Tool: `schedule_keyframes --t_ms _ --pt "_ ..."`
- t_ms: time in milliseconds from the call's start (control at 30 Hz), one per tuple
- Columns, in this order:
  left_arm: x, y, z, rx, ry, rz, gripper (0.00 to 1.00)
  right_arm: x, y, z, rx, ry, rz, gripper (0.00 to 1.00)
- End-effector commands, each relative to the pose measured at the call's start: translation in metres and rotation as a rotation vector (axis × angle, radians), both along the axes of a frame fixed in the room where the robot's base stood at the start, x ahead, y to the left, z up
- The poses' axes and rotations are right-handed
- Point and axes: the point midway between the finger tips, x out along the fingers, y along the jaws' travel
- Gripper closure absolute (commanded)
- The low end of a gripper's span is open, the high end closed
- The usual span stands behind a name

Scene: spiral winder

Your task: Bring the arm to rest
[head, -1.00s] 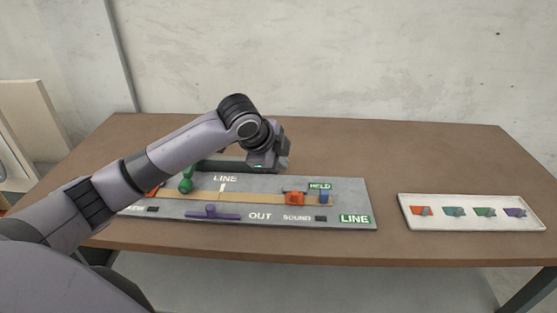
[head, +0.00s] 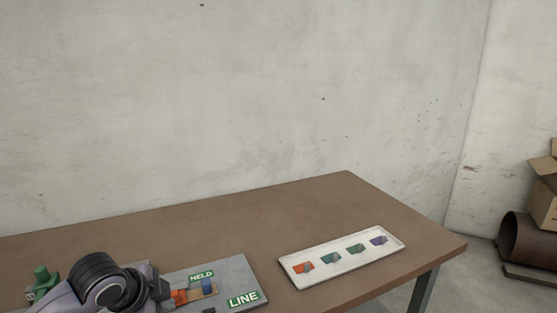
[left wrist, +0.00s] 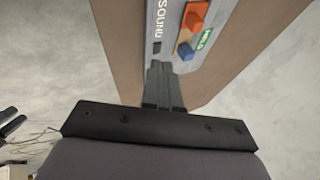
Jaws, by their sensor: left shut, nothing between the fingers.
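My left arm's dark wrist joint (head: 105,285) is at the bottom left of the head view, in front of the grey panel (head: 232,272). My left gripper (left wrist: 160,68) shows in the left wrist view with its fingers together and nothing between them. The fingers lie over the panel's edge in that view; I cannot tell the gap to it. The orange block (left wrist: 196,14) and blue block (left wrist: 185,50) are beside the fingers, apart from them. In the head view, the blue block (head: 208,287) stands near the lit HELD sign (head: 201,275). My right gripper is not in view.
A white tray (head: 289,271) with several coloured pieces lies on the brown table (head: 330,210), right of the panel. A green knob (head: 42,275) shows at far left. A cardboard box (head: 545,195) and brown pipe (head: 525,238) are beyond the table at right.

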Motion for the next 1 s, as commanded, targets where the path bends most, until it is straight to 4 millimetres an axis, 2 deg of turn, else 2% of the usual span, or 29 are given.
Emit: schedule_keyframes --t_ms 33,200,467,667,1000 --pt "-0.016 -0.013 -0.015 -0.034 0.023 0.016 1.0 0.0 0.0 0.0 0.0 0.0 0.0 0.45" --pt "-0.062 -0.038 -0.047 -0.131 0.075 0.115 1.0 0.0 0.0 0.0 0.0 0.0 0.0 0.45" --pt "-0.134 -0.051 -0.079 -0.267 0.161 0.352 1.0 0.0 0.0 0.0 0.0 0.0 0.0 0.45" --pt "-0.191 -0.041 -0.095 -0.335 0.23 0.598 1.0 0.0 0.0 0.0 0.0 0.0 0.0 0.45" --pt "-0.283 -0.001 -0.104 -0.341 0.309 1.023 1.0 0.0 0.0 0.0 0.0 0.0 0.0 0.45"
